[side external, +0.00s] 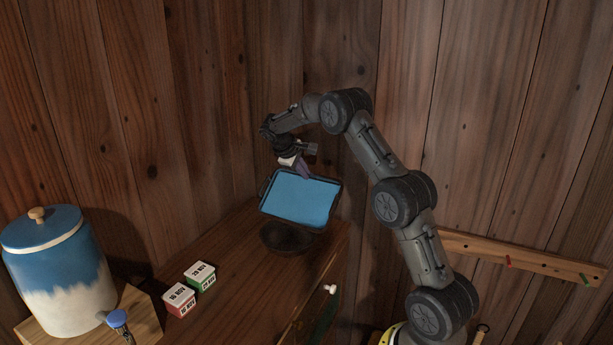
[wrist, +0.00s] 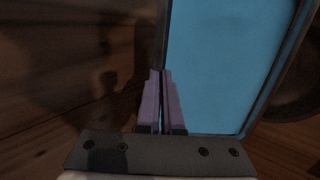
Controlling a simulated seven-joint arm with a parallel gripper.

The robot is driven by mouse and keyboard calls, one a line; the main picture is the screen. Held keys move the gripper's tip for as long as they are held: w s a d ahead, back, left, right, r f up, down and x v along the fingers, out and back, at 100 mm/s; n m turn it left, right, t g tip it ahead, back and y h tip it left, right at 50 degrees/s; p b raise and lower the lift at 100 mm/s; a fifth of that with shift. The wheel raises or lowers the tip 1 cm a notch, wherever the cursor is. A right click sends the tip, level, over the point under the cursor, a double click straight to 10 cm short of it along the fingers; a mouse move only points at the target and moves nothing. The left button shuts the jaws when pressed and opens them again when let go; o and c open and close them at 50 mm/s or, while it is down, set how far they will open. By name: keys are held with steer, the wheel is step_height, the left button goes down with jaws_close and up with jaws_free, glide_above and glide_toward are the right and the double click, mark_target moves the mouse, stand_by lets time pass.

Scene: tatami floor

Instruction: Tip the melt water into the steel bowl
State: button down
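A shallow tray with a dark rim and flat blue inside (side external: 300,200) is held up off the wooden top, tilted with its blue face towards the side camera. My gripper (side external: 304,172) is shut on the tray's rim from above. In the wrist view the purple fingers (wrist: 162,78) close together on the left rim of the tray (wrist: 225,65). The steel bowl (side external: 283,241), dark in this light, stands directly below the tray, and part of it shows at the right of the wrist view (wrist: 292,95). I cannot tell water from the blue surface; the bowl's inside is mostly hidden.
A red-and-white box (side external: 180,299) and a green-and-white box (side external: 200,275) stand left of the bowl. A large blue-and-white lidded jar (side external: 60,275) stands at far left. A plank wall rises close behind. A peg rail (side external: 520,262) is at right.

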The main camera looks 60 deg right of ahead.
steer(key=shift+w+a+r+h, duration=0.1)
steer(key=shift+a+r+h, duration=0.65)
steer(key=shift+a+h, duration=0.15)
steer(key=shift+a+r+h, duration=0.7)
steer(key=shift+a+h, duration=0.1)
steer(key=shift+a, duration=0.1)
step_height(320, 180, up, 5)
steer(key=y, duration=1)
steer(key=shift+y, duration=0.4)
